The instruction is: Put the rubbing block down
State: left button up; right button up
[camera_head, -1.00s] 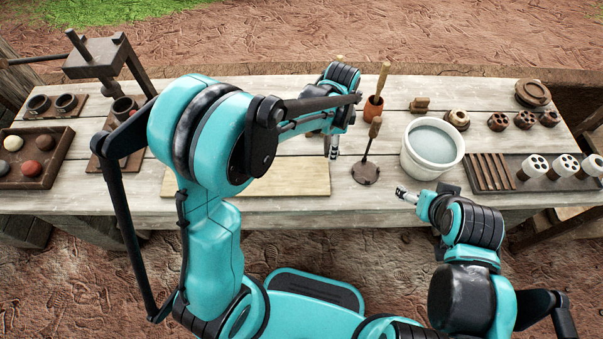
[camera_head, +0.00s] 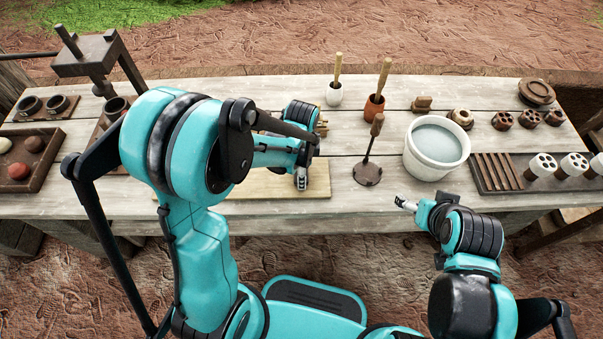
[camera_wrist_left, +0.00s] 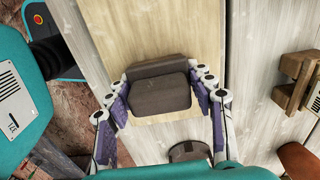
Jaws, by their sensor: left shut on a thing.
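The rubbing block (camera_wrist_left: 160,94) is a dark grey-brown block, seen in the left wrist view between the two purple-padded fingers of my left gripper (camera_wrist_left: 164,104). The gripper is shut on it and holds it over the pale wooden board (camera_wrist_left: 140,30). Whether the block touches the board I cannot tell. In the head view my left gripper (camera_head: 300,180) is over the right part of the board (camera_head: 260,184), and the block is hidden there. My right gripper (camera_head: 404,203) is in front of the table's front edge, and its finger gap is unclear.
A round-based tool with an upright handle (camera_head: 368,172) stands just right of the board. A white bucket (camera_head: 436,165) is further right. A white cup (camera_head: 334,95) and a terracotta cup (camera_head: 374,106) stand behind. A tray of balls (camera_head: 40,178) is at far left.

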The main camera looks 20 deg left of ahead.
pick_arm(q)
jog(key=shift+f, duration=0.1)
jog(key=shift+f+b, duration=0.15)
jog(key=shift+b, duration=0.15)
jog(key=shift+s+f, duration=0.15)
jog(key=shift+s, duration=0.1)
jog(key=o, duration=1.5)
jog(key=shift+d, duration=0.1)
jog(key=shift+c, duration=0.2)
jog(key=shift+o, duration=0.4)
jog(key=shift+w+f, duration=0.2)
jog(key=shift+w, duration=0.05)
jog(key=shift+r, duration=0.1)
jog(key=shift+s, duration=0.1)
